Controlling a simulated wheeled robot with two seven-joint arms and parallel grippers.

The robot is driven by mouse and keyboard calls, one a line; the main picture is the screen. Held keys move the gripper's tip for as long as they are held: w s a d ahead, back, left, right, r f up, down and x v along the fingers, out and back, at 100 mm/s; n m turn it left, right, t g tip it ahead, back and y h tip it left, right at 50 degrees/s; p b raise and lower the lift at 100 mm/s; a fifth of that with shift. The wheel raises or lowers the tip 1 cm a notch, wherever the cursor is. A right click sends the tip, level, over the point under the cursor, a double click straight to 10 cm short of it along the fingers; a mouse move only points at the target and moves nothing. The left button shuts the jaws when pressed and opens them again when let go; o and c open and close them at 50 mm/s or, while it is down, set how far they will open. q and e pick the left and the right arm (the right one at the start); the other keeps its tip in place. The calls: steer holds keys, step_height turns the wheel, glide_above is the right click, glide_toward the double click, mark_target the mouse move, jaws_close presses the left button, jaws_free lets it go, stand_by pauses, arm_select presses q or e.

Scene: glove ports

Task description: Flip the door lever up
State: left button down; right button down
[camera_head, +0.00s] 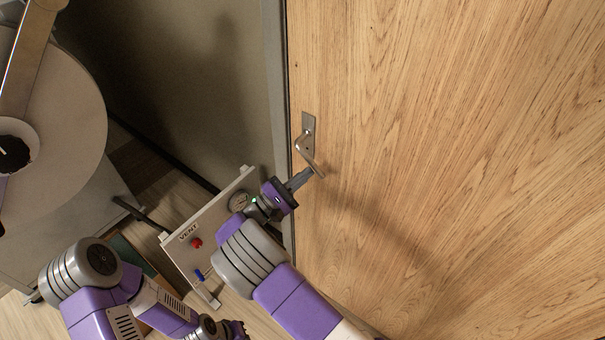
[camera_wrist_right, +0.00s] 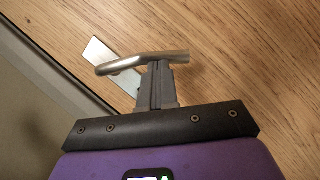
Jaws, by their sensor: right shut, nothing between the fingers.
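The silver door lever (camera_head: 307,156) sits on a metal plate (camera_head: 308,122) near the left edge of the wooden door. In the head view it slopes down to the right. My right gripper (camera_head: 311,171) is shut and empty, its fingertips at the lever's free end. In the right wrist view the lever (camera_wrist_right: 125,64) crosses just beyond the shut fingertips (camera_wrist_right: 158,66). I cannot tell whether they touch it. At the bottom of the head view, a purple end part of my left arm shows; its fingers cannot be made out.
The wooden door (camera_head: 450,140) fills the right side. A grey panel marked VENT (camera_head: 181,247), with a red button (camera_head: 196,243) and a gauge, stands close to my right wrist, left of the door frame (camera_head: 275,80). A round pale surface (camera_head: 65,110) is at the upper left.

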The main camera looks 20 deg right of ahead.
steer(key=shift+s+d+r+n+t+y+p, duration=0.35)
steer(key=shift+r+n+t+p, duration=0.55)
steer(key=shift+n+p, duration=1.05)
steer(key=shift+s+d+r+n+t+y+p, duration=0.2)
steer(key=shift+s+d+r+n+t+p, duration=0.25)
steer(key=shift+n+t+p, duration=1.15)
steer(key=shift+s+d+r+n+t+y+p, duration=0.25)
steer(key=shift+s+r+n+t+p, duration=0.5)
steer(key=shift+n+p, duration=1.6)
steer(key=shift+w+r, duration=0.1)
steer(key=shift+w, duration=0.15)
steer(key=w+f+b+v, duration=0.1)
steer(key=f+b+v, duration=0.1)
steer(key=v, duration=1.1)
steer(key=shift+d, duration=0.25)
steer(key=shift+w+m, duration=0.15)
steer(key=shift+m, duration=0.15)
